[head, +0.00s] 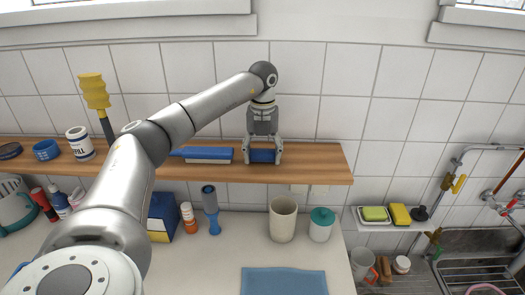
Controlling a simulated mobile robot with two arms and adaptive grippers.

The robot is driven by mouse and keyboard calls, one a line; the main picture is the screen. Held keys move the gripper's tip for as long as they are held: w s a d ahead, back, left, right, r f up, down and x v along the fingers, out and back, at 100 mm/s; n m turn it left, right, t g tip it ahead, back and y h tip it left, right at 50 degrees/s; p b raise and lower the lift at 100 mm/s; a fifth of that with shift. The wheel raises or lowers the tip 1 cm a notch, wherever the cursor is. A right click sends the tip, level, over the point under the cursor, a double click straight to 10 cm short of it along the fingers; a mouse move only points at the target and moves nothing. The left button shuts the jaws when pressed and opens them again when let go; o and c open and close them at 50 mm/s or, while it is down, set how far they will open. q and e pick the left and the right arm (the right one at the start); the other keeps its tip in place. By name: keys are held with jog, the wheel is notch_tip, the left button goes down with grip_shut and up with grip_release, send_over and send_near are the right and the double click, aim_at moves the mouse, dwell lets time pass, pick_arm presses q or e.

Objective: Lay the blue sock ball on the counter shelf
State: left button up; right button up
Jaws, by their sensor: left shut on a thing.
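The blue sock ball (262,156) is between the fingers of my left gripper (263,158), which is shut on it. The gripper points down over the wooden counter shelf (310,163), and the ball is at the height of the shelf's top, near its right part. I cannot tell whether the ball touches the shelf. My left arm reaches in from the lower left and hides part of the shelf. My right gripper does not show.
A white can (80,143) stands farther left. The shelf's right end is bare. Below are a beige cup (282,219), a teal-lidded jar (321,225) and a blue cloth (284,281).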

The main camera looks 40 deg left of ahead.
pick_arm(q)
jog(key=shift+f, duration=0.2)
jog(key=o, duration=1)
jog(key=shift+c, duration=0.2)
jog(key=shift+o, duration=0.2)
